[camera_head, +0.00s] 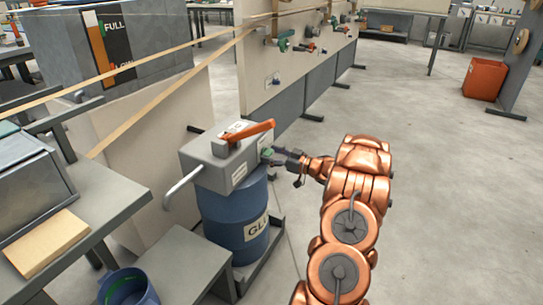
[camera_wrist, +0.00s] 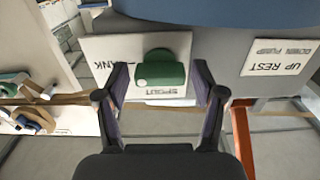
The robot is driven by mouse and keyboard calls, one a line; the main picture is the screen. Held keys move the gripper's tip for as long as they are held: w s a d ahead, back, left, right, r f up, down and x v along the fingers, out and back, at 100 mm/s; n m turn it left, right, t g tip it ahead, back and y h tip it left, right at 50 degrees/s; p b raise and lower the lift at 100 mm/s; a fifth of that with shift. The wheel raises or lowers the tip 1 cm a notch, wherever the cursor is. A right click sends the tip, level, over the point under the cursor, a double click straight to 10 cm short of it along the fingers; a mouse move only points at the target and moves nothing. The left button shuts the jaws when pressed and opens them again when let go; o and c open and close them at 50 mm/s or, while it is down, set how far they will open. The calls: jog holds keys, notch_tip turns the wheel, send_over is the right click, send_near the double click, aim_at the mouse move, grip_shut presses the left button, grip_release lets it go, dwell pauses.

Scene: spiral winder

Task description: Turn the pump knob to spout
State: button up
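The green pump knob (camera_wrist: 161,70) sits on a white label plate (camera_wrist: 115,45) on the side of the grey pump head (camera_head: 222,158). In the wrist view the plate appears upside down, with TANK to the left of the knob and SPOUT below it. The knob also shows small in the head view (camera_head: 267,153). My gripper (camera_wrist: 160,82) is open, with one finger on each side of the knob. Gaps show between both fingers and the knob. I cannot tell for sure which word the knob points at.
An orange lever (camera_head: 245,135) lies across the pump head, and a pale spout pipe (camera_head: 183,186) sticks out left. The blue glue drum (camera_head: 232,215) stands below. A blue bucket (camera_head: 128,290) is on a low grey stand.

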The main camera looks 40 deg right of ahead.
jog(key=c, duration=0.9)
jog(key=shift+n, duration=0.4)
jog(key=n, duration=0.4)
jog(key=shift+f+b, duration=0.1)
jog(key=shift+b, duration=0.2)
jog(key=n+b, duration=0.2)
jog(key=n, duration=0.2)
jog(key=shift+n, duration=0.3)
jog(key=n+b, duration=0.8)
jog(key=shift+n, duration=0.4)
